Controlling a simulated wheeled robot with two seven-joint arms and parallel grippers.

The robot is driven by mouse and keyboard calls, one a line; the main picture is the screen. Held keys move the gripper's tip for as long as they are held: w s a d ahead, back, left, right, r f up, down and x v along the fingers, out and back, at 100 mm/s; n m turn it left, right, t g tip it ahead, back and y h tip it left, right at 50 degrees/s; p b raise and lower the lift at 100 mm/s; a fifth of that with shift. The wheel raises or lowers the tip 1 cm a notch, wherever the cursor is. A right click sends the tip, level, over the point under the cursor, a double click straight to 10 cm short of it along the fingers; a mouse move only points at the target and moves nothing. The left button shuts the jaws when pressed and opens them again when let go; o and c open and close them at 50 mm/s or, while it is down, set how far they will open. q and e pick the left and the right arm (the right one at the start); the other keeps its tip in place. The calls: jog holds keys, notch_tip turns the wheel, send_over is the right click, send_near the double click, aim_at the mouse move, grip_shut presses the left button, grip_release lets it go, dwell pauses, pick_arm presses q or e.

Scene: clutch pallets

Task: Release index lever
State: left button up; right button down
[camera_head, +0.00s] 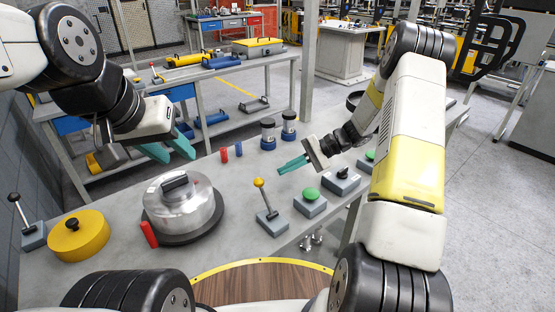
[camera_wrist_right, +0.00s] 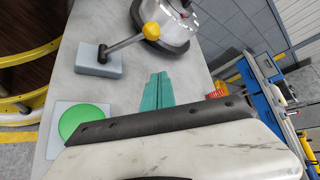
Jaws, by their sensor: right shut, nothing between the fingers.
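A lever with a yellow ball knob (camera_head: 259,183) rises from a grey base (camera_head: 272,223) on the bench, right of the silver round clutch unit (camera_head: 185,207). Its shaft leans slightly left. In the right wrist view the yellow knob (camera_wrist_right: 151,31) overlaps the clutch's edge. A second lever, black-knobbed (camera_head: 14,197), stands at the far left; I cannot tell which is the index lever. My right gripper (camera_head: 280,170) is shut and empty, behind and right of the yellow knob and apart from it. Its teal fingers (camera_wrist_right: 158,78) also show in the wrist view. My left gripper (camera_head: 180,157) is open and empty above the bench.
A yellow disc (camera_head: 79,235) and a red handle (camera_head: 148,233) lie near the clutch. Green-button boxes (camera_head: 310,202) and a black-knob box (camera_head: 342,182) stand right. Red and blue pegs (camera_head: 224,155) and two dark-lidded jars (camera_head: 268,134) stand behind. Bench between clutch and yellow-knob lever is clear.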

jog(key=x, duration=0.7)
jog(key=shift+a+f, duration=0.1)
jog(key=shift+a, duration=0.2)
jog(key=shift+s+a, duration=0.2)
jog(key=shift+s, duration=0.05)
jog(key=s+r, duration=0.2)
jog(key=shift+s+d+r, duration=0.2)
jog(key=shift+s+r, duration=0.05)
jog(key=s+d+n+t+y, duration=0.1)
jog(key=s+d+n+y, duration=0.6)
jog(key=s+n, duration=0.3)
jog(key=shift+s+r+n+t+y, duration=0.25)
jog(key=shift+r+t+y, duration=0.2)
jog(key=shift+y, duration=0.35)
